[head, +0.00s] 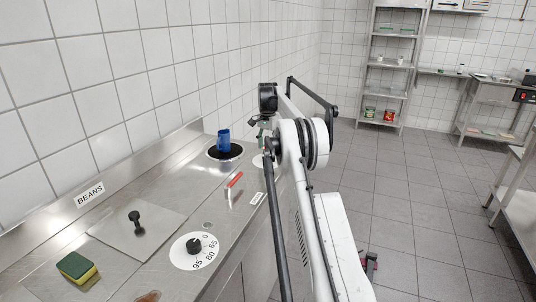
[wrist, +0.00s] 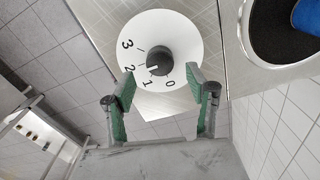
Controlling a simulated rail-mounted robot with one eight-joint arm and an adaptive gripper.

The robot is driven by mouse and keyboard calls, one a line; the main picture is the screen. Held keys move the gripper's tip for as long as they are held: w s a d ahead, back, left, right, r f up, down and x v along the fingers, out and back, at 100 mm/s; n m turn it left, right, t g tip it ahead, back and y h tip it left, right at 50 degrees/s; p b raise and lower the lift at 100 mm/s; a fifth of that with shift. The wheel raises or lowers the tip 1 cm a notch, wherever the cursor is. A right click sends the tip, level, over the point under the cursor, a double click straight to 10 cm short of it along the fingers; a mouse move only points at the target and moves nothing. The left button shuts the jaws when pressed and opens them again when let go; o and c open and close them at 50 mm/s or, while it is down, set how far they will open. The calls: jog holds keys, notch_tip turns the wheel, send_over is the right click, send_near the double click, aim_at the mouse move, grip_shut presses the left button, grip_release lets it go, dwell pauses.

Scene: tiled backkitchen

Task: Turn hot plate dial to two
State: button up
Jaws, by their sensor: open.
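The hot plate dial is a white disc (wrist: 178,25) with the figures 0, 1, 2 and 3 and a dark round knob (wrist: 159,60) at its middle. A short pale mark on the knob faces the figure side, near 1. In the head view the white disc (head: 258,161) is mostly hidden by my arm. My gripper (wrist: 160,80) is open, with its green-padded fingers apart on either side of the knob's near side in the picture. I cannot tell whether they touch it. The black round hot plate (head: 238,154) bears a blue container (head: 223,141).
A red-handled tool (head: 235,181) lies on the steel counter near the dial. Closer are another dial (head: 194,248) marked 0 to 95, a lid (head: 155,238) with a black knob, and a green-yellow sponge (head: 77,267). A tiled wall (head: 140,60) bounds the counter.

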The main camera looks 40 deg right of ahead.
aim_at(268, 155)
notch_tip(268, 155, up, 8)
jog(key=shift+f, duration=0.2)
dwell(0.4)
